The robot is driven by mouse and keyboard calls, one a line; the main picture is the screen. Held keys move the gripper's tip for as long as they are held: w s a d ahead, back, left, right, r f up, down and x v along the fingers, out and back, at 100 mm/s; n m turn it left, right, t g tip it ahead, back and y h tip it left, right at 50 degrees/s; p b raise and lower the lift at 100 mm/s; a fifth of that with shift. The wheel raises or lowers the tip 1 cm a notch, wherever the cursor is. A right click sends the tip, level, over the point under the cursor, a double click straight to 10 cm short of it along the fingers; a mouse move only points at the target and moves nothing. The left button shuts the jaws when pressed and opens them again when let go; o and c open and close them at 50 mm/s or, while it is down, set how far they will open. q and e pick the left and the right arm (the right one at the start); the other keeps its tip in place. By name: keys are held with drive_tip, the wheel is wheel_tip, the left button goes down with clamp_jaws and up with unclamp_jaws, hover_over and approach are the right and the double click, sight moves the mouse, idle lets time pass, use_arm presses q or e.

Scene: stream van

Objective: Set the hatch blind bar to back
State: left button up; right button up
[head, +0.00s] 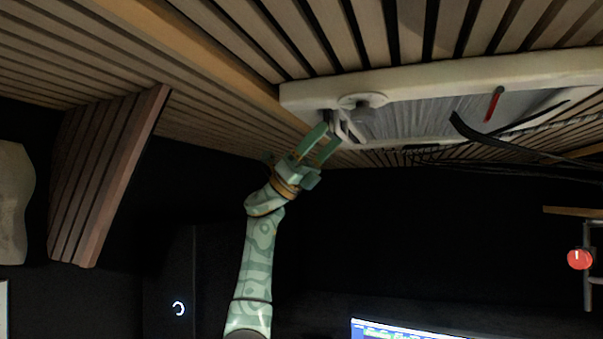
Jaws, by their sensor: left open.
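The roof hatch (440,82) has a pale frame set in the slatted ceiling. A grey pleated blind (410,120) covers the left part of its opening. The blind bar is not clearly distinguishable; the fingers cover part of that end. I cannot tell whether they touch anything. My right gripper is not in view.
A red handle (493,103) and black cables (520,145) lie at the hatch's right side. A slatted wooden panel (108,175) hangs at left. A lit screen (400,330) is at the bottom, a red round object (579,259) at right. The dark middle looks clear.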

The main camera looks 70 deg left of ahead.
use_arm(q)
drive_tip(key=b+v, duration=0.7)
drive_tip(key=v, duration=0.8)
drive_tip(key=shift+b, duration=0.3)
